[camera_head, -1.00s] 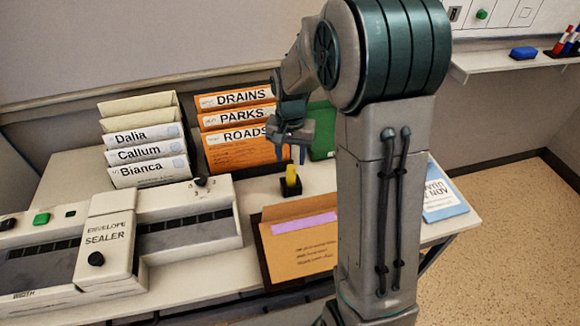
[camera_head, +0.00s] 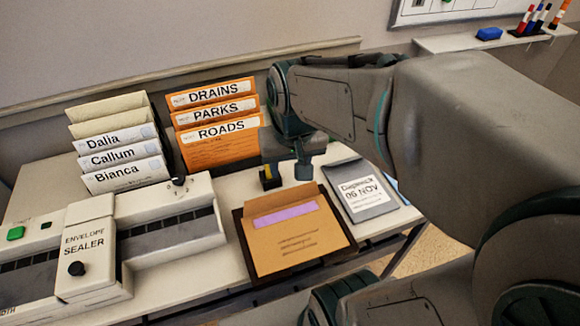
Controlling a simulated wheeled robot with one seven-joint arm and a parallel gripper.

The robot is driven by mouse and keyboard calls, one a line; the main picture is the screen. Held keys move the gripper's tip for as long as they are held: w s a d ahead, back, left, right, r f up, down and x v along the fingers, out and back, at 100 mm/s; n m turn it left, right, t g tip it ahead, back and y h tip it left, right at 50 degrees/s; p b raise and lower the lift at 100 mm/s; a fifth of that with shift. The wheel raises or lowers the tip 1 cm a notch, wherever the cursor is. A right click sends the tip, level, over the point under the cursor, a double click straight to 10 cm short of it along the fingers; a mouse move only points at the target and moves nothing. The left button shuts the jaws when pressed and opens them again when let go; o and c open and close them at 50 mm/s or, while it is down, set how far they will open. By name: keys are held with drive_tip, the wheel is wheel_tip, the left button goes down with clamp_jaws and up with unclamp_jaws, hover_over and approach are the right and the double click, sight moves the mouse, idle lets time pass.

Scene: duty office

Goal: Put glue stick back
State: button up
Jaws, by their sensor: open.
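A small yellow stick, likely the glue stick (camera_head: 267,172), stands in a small black holder (camera_head: 271,183) on the desk, below the orange folders. My gripper (camera_head: 287,171) is open, just right of and above the holder and behind the brown envelope. It partly overlaps the holder in this view, and I cannot tell whether it touches the stick. The space between the fingers looks empty, though the fingertips are small and dark here.
A brown envelope (camera_head: 300,255) with a purple strip lies on a dark tray (camera_head: 246,250). A grey dated pad (camera_head: 368,205) lies to its right. The envelope sealer (camera_head: 85,240) fills the left. Orange folders (camera_head: 215,155) and white files (camera_head: 130,178) stand behind.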

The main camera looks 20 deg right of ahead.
drive_tip(key=shift+n+t, duration=0.3)
drive_tip(key=shift+n, duration=0.3)
drive_tip(key=s, duration=0.4)
drive_tip(key=shift+s+a+f, duration=0.1)
drive_tip(key=shift+f, duration=0.2)
